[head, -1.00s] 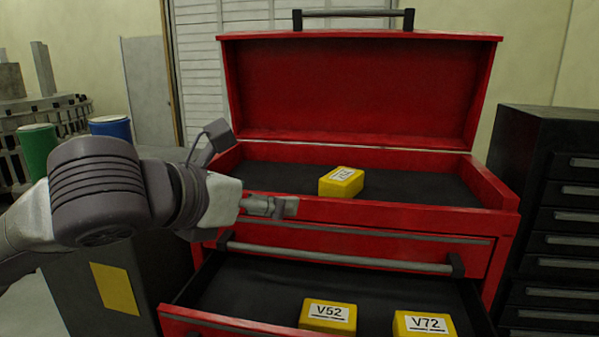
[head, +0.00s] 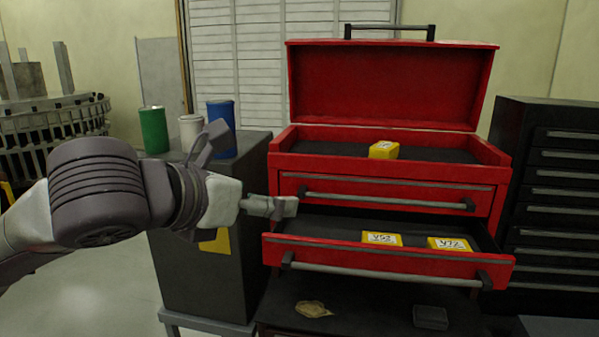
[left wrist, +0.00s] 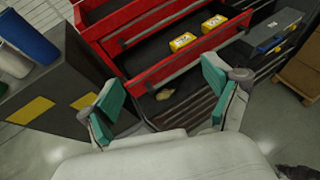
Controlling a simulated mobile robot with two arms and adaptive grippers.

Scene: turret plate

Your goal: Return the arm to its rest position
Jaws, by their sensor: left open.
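My left arm comes in from the left in the head view, with its gripper (head: 270,207) held in the air in front of the red toolbox (head: 400,175). In the left wrist view the same gripper (left wrist: 165,105) has its two teal-padded fingers spread wide, with nothing between them. The toolbox lid is up and its lower drawer (head: 390,265) is pulled out. A yellow block (head: 384,149) lies in the top tray. Two labelled yellow blocks, V52 (head: 382,239) and V72 (head: 450,244), lie in the open drawer. My right gripper is not in view.
Green (head: 153,130), white (head: 191,132) and blue (head: 222,127) cylinders stand on a dark cabinet (head: 205,275) at left. A black drawer cabinet (head: 550,200) stands at right. A crumpled tan item (head: 313,309) and a small dark box (head: 430,317) lie below the drawer.

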